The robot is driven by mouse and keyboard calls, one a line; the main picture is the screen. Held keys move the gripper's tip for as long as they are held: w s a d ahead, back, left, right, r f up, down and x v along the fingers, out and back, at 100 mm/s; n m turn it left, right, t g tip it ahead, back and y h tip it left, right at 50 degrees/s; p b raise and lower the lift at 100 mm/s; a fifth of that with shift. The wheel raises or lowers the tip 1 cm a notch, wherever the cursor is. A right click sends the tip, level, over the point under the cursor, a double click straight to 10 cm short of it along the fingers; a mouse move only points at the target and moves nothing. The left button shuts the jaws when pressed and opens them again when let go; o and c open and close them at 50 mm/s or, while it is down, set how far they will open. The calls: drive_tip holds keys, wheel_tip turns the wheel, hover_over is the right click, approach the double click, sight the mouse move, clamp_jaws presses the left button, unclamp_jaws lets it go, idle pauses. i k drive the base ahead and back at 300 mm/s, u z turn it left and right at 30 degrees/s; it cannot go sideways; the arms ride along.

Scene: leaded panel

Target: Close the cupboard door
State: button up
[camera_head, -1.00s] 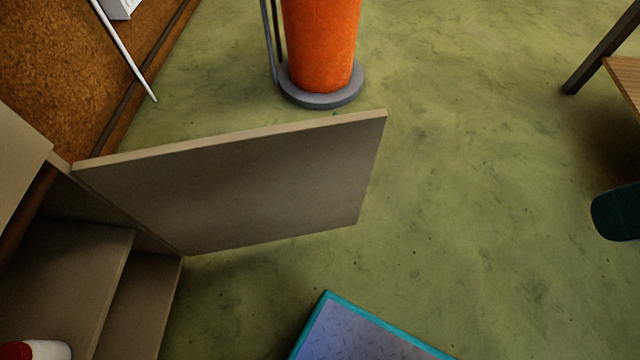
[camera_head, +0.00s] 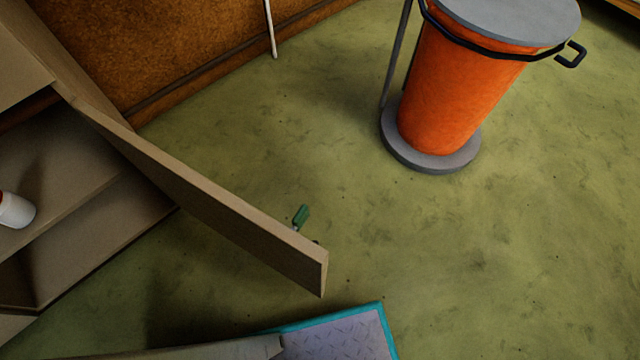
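The cupboard door (camera_head: 200,197) stands open, a beige panel hinged at the left and reaching out over the floor to the lower right. I see it nearly edge-on from above. A green handle (camera_head: 301,217) shows just beyond its far side, near the free end. The cupboard (camera_head: 75,195) is at the left, with its shelves exposed. A white bottle with a red part (camera_head: 16,211) lies or stands on a shelf, cut by the left edge. My gripper is not in view.
An orange bin (camera_head: 455,90) with a grey lid and base stands at the upper right. A teal-edged grey plate (camera_head: 345,338) and a beige panel (camera_head: 190,350) are at the bottom. Green floor (camera_head: 510,250) is clear right of the door. A brown wall (camera_head: 180,45) runs behind.

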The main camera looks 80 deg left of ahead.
sight(301, 260)
drive_tip(key=i, duration=2.15)
drive_tip(key=u, duration=1.1)
drive_tip(key=i, duration=1.35)
drive_tip(key=u, duration=4.35)
